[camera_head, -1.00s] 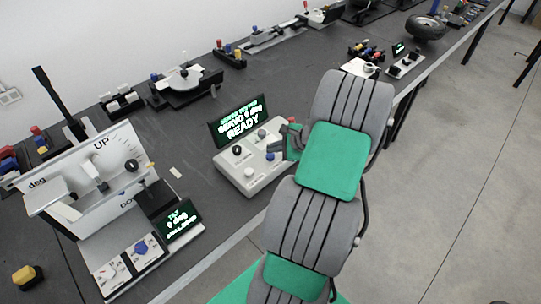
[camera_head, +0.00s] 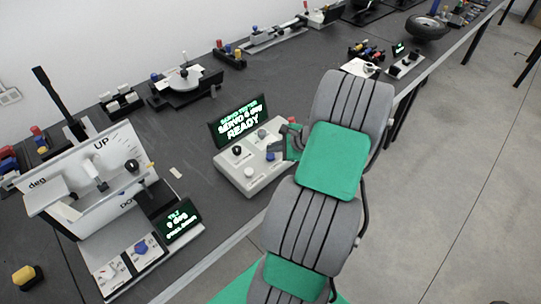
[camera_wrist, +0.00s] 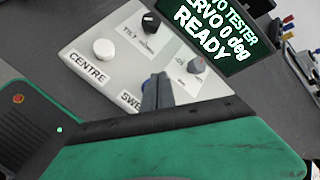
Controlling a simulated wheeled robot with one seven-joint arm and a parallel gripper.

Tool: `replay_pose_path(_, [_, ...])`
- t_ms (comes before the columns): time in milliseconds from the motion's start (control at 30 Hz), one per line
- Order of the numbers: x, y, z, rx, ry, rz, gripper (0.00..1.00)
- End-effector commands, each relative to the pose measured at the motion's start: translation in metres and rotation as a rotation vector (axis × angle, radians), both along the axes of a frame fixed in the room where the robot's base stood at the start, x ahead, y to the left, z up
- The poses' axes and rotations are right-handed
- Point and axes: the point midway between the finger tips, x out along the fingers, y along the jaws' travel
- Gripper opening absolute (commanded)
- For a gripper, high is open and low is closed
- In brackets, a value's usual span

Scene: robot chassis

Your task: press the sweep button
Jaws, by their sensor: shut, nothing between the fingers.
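The grey servo tester box (camera_head: 233,173) stands at the bench's front edge. Its display (camera_head: 239,122) reads SERVO 0 deg READY, also legible in the wrist view (camera_wrist: 213,35). The wrist view shows a white CENTRE button (camera_wrist: 104,49), a black TILT knob (camera_wrist: 150,22) and a partly covered label beginning "SWE" (camera_wrist: 131,99). My gripper (camera_wrist: 157,93) is shut, its fingertips over the panel just right of that label. They hide the spot where the sweep button would be; contact cannot be told. In the head view my gripper (camera_head: 283,147) is at the box's right side.
A tilt rig (camera_head: 95,180) with its own small display (camera_head: 178,220) stands to the left on the bench. A yellow-topped button (camera_head: 24,276) lies at bottom left. Other apparatus (camera_head: 185,80) lines the back. Bare bench lies behind the box.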

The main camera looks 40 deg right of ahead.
Motion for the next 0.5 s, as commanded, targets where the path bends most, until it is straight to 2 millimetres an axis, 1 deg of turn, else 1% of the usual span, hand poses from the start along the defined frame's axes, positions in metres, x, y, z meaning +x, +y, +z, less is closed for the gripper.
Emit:
replay_pose_path(267, [0.0, 0.0001, -0.0005, 0.0, 0.0, 0.0, 0.0])
replay_pose_path(500, [0.0001, 0.0001, -0.0083, 0.001, 0.0, -0.001, 0.0])
